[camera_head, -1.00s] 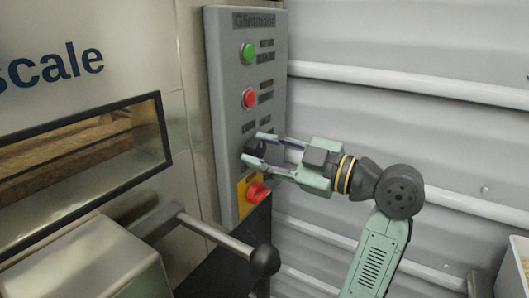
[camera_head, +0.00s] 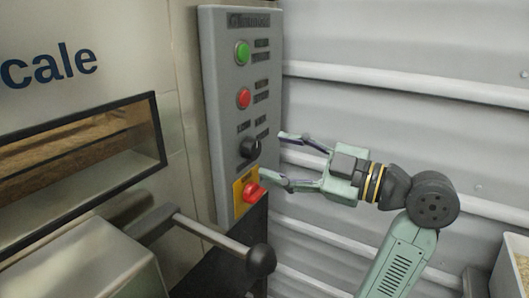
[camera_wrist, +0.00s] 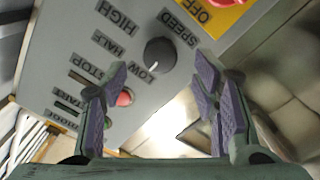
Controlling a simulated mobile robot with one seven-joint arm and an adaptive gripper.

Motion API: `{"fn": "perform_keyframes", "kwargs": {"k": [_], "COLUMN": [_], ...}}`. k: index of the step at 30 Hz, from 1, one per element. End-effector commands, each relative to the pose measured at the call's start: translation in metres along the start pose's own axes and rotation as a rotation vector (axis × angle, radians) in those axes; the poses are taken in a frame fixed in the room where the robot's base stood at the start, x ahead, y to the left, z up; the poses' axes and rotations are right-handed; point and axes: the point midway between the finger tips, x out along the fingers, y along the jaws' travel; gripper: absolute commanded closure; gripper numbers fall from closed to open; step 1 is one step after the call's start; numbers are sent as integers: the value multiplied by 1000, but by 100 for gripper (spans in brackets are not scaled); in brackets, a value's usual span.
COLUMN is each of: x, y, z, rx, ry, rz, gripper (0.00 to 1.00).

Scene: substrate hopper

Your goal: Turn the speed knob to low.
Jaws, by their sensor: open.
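The speed knob (camera_head: 250,148) is a dark round knob on the grey control panel, below the red button. In the wrist view the knob (camera_wrist: 160,55) shows a white pointer line aimed at the LOW label (camera_wrist: 140,72). The HALF and HIGH labels lie farther round to the upper left, and SPEED is printed beside the knob. My gripper (camera_head: 272,155) is open and empty, just right of the knob in the head view. In the wrist view my gripper's (camera_wrist: 160,70) fingers stand well apart on either side of the knob, not touching it.
A red switch (camera_head: 254,192) on a yellow plate sits just below the knob, close to my lower finger. A green button (camera_head: 243,53) and a red button (camera_head: 244,98) are above. A lever with a black ball end (camera_head: 261,261) juts out below the panel.

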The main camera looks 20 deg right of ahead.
Motion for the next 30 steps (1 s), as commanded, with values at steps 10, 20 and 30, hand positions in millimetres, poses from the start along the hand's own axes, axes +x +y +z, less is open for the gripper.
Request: {"fn": "perform_keyframes", "kwargs": {"k": [10,20,30], "x": [-61,-70,-70], "y": [0,0,0], "z": [0,0,0], "rx": [0,0,0], "ry": [-1,0,0], "rz": [1,-1,-1], "gripper": [46,46,46]}}
